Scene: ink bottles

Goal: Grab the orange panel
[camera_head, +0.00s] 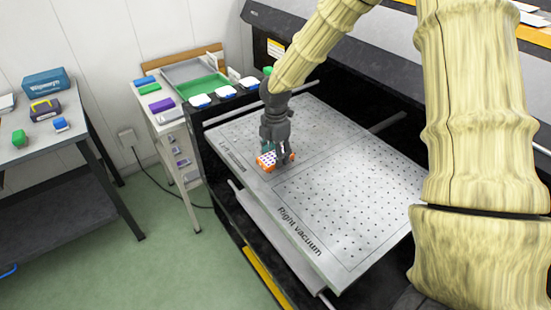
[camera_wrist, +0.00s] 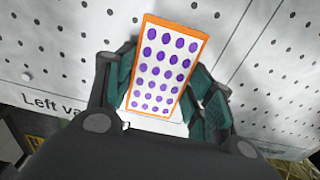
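The orange panel (camera_wrist: 168,66) has an orange rim and a white face with rows of purple dots. In the head view the panel (camera_head: 266,162) is at the left part of the perforated metal table, low at the fingertips. My gripper (camera_head: 274,148) points down over it. In the wrist view the teal finger pads of my gripper (camera_wrist: 160,98) stand on either side of the panel's near end, close to its edges. I cannot tell whether they press on it. The panel's far end sticks out beyond the fingers. A white part shows below its near end.
The perforated table (camera_head: 345,215) is otherwise clear, marked "Right vacuum" at the front. A narrow side cart (camera_head: 165,125) with a green tray (camera_head: 203,88) and small coloured items stands at left. A grey table (camera_head: 45,150) with boxes is at far left.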

